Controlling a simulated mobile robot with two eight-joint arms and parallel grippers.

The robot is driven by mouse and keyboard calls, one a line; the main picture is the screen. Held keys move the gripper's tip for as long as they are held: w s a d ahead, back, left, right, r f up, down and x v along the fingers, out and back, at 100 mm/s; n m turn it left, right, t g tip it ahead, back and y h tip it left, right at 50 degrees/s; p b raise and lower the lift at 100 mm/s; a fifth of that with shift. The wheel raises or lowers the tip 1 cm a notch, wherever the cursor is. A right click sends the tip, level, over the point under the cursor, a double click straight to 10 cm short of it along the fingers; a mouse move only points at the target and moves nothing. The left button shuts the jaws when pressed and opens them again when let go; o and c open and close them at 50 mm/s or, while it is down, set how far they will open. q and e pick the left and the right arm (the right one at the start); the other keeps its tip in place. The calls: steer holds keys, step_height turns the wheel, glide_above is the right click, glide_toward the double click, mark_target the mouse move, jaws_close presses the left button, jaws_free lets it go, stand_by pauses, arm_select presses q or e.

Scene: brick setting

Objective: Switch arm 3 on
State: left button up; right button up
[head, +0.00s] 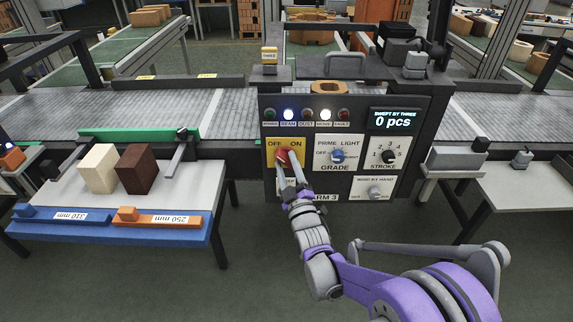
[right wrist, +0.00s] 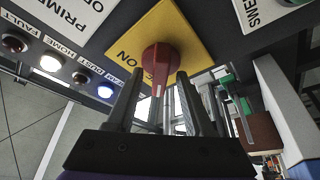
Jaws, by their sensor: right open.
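The control panel (head: 340,118), labelled ARM 3, stands at the conveyor. Its yellow OFF/ON plate (head: 298,146) carries a red rotary switch (head: 282,155), partly hidden by my gripper in the head view. My right gripper (head: 289,164) is open at this switch. In the right wrist view, the red switch (right wrist: 160,65) shows between the two spread fingers, close to their tips; contact is unclear. Which word the switch points to is hard to tell. The BEAM lamp (head: 289,114) and HOME lamp (head: 324,115) are lit. The display (head: 394,119) reads "0 pcs". My left gripper is not in view.
Beside the OFF/ON plate are a PRIME LIGHT knob (head: 338,155) and a black numbered dial (head: 389,157). A cream block (head: 98,168) and a brown block (head: 137,169) stand on the left table. The conveyor (head: 60,110) runs behind the panel.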

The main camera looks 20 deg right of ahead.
steer(key=shift+w, duration=0.1)
jaws_close()
